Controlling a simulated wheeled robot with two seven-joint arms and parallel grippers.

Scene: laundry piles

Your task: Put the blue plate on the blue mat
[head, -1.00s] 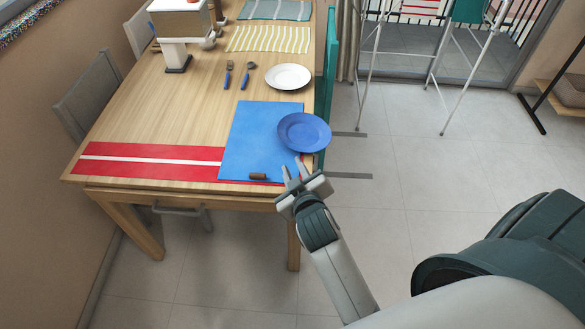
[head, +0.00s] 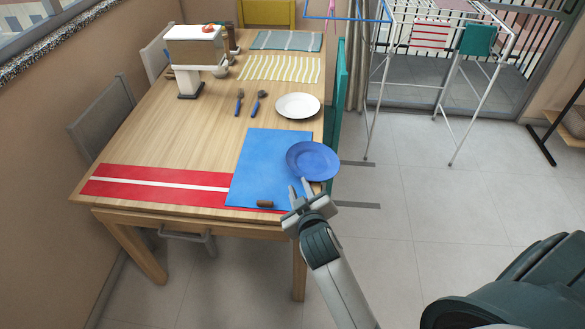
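The blue plate (head: 314,161) lies over the right edge of the blue mat (head: 262,165) in the head view. Its right side reaches past the mat and the table's right edge in the picture; I cannot tell whether it rests flat. My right gripper (head: 300,188) is at the near right corner of the mat, just in front of the plate's near rim. Its two fingers are apart with nothing visible between them. A fingertip shows close to the rim; I cannot tell whether it touches. My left gripper is out of view.
A small brown object (head: 265,204) lies on the mat's near edge. A red mat with a white stripe (head: 150,185) is to the left. A white plate (head: 298,105) and blue-handled cutlery (head: 239,102) lie farther back. A teal chair back (head: 341,95) stands along the table's right side.

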